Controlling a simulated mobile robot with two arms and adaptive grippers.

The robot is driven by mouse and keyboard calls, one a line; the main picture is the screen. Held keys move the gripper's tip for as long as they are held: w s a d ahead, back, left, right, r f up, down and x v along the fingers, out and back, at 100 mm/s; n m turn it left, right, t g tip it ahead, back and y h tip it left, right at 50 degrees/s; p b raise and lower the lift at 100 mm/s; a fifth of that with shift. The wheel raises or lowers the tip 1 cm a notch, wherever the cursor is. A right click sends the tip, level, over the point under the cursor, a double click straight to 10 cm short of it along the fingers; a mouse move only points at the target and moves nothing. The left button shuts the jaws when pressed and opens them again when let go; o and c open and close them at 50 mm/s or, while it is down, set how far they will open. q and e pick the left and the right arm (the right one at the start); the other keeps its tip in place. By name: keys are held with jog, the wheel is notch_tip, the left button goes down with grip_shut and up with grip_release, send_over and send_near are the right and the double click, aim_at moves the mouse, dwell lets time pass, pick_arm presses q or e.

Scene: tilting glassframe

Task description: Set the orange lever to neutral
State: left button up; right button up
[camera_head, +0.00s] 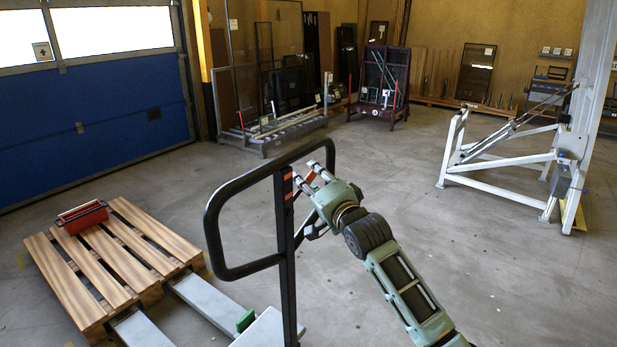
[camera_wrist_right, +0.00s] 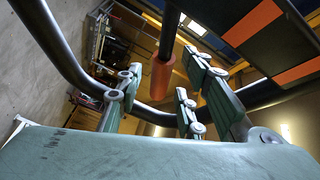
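The orange lever (camera_wrist_right: 162,78) hangs from a dark rod in the right wrist view. It shows as a small orange piece (camera_head: 310,177) beside the black handle post (camera_head: 288,260) of a pallet jack in the head view. My right gripper (camera_head: 312,173) is at the top of that post. Its fingers (camera_wrist_right: 160,92) are spread open on both sides of the lever in the wrist view, with gaps visible. I cannot tell whether any finger touches it. The lever's top end is partly hidden by the frame. My left gripper is not in view.
The black loop handle (camera_head: 212,225) curves around left of my right gripper. The post carries orange marks (camera_wrist_right: 252,22). A white frame (camera_head: 500,165) stands right. Floor between is clear.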

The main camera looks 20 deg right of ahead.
jog(key=shift+w+a, duration=0.1)
jog(key=shift+w, duration=0.5)
jog(key=shift+c, duration=0.7)
grip_shut()
